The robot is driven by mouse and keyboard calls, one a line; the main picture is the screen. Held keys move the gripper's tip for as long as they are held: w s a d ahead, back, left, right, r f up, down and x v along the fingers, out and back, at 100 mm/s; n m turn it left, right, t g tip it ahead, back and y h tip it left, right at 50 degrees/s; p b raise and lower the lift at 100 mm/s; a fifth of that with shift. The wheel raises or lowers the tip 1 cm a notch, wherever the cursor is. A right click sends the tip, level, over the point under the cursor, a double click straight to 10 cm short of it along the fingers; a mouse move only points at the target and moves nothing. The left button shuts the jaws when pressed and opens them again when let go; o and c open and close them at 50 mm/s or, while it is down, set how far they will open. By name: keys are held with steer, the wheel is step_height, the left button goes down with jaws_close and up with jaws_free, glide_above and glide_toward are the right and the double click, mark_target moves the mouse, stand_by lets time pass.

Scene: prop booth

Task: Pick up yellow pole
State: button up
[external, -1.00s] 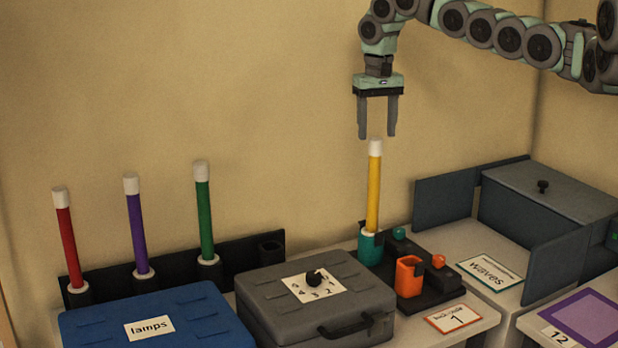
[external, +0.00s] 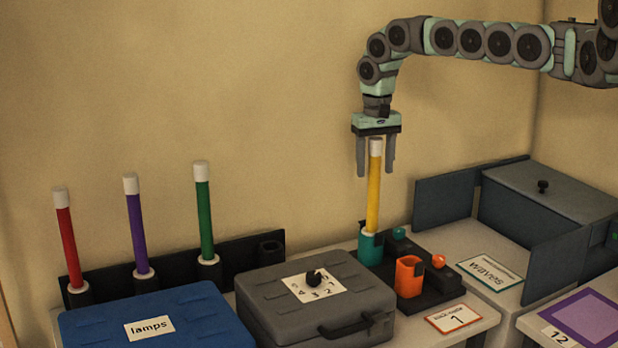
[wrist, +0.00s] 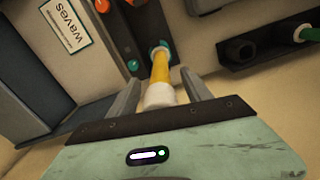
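The yellow pole (external: 374,195) stands upright in a teal holder (external: 370,248), with a white cap on top. My gripper (external: 376,174) points down over it, open, with one finger on each side of the pole's upper part. Gaps show between the fingers and the pole in the external view. In the wrist view, the yellow pole (wrist: 161,80) runs away from between the open fingers of my gripper (wrist: 165,90), its white cap nearest the camera.
Red (external: 67,240), purple (external: 137,228) and green (external: 204,215) poles stand in a dark rack at left. A blue case (external: 190,305), a grey case (external: 300,280) and an orange cup (external: 409,276) are below. A grey lidded box (external: 550,195) stands right.

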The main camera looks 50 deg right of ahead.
jaws_close()
stand_by(0.4)
stand_by(0.9)
